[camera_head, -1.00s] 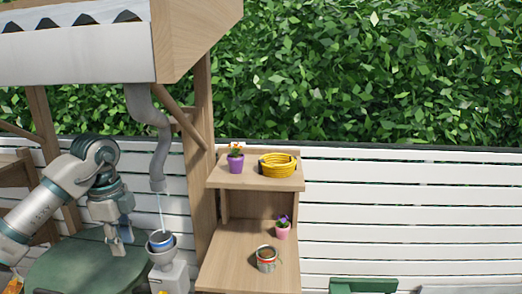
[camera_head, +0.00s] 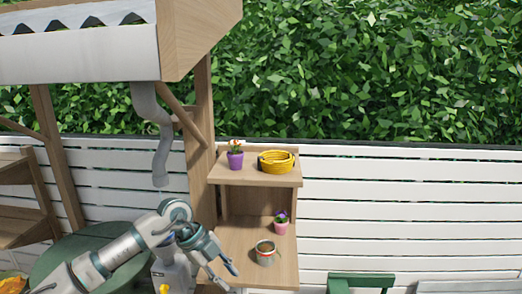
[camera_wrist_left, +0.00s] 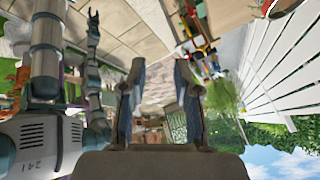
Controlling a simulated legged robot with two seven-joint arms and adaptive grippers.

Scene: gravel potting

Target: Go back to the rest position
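My left arm comes in from the lower left in the head view. Its gripper (camera_head: 228,275) is open and empty, tilted down to the right, in front of the lower wooden shelf (camera_head: 230,238). The left wrist view shows its two fingers (camera_wrist_left: 159,100) apart with nothing between them. My right gripper (camera_wrist_left: 92,20) shows small at the upper left of the left wrist view, its fingers apart and empty. The right gripper is outside the head view.
A grey drainpipe (camera_head: 160,130) hangs above my left arm. A white stand (camera_head: 168,274) is partly covered by the arm. A green table (camera_head: 65,255) is at left.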

